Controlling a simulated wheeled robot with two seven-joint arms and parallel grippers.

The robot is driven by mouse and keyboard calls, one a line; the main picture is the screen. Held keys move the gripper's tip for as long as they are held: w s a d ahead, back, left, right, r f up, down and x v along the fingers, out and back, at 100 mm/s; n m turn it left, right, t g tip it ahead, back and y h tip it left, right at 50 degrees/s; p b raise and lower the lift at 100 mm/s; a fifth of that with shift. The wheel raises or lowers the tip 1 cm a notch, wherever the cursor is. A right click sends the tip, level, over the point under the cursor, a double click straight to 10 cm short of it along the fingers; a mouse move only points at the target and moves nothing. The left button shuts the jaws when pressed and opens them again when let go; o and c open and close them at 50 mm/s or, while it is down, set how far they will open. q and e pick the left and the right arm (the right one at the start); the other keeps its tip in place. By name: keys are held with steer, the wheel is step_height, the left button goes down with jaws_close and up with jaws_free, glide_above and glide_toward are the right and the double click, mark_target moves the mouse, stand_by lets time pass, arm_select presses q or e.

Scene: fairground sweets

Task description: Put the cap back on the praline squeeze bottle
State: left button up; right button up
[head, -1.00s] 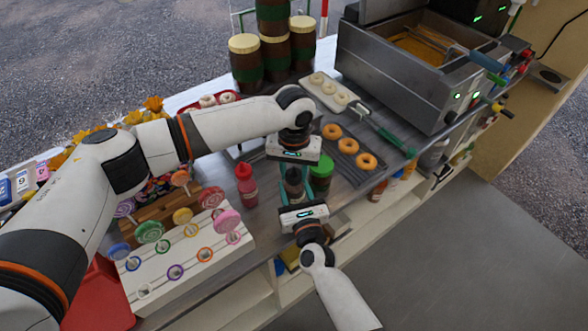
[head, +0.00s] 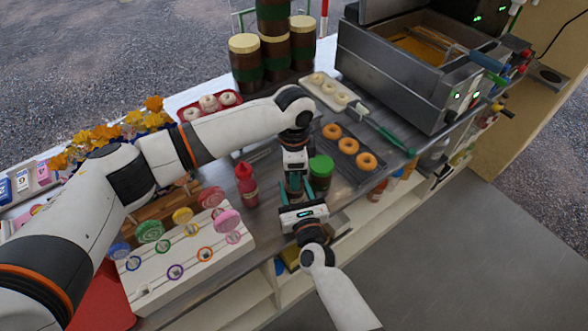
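The dark praline squeeze bottle (head: 295,187) stands on the steel counter, mostly hidden between my two grippers. My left gripper (head: 294,178) points down directly over its top; its fingertips are too small and covered to read. My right gripper (head: 296,194) comes from the front edge, level with the bottle's body, with its fingers towards the bottle. Whether it is closed on the bottle cannot be made out. The cap cannot be seen; it may be hidden at the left gripper.
A red squeeze bottle (head: 246,186) stands left of the grippers, and a green-lidded container (head: 320,173) stands close on the right. A lollipop stand (head: 190,262) is at front left. A dark tray (head: 368,172) of glazed doughnuts lies further right.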

arm_select(q)
steer(key=shift+o, duration=0.8)
step_height(320, 180, up, 12)
arm_select(e)
steer(key=o, duration=1.5)
steer(key=shift+c, duration=0.2)
steer(key=shift+s, duration=0.15)
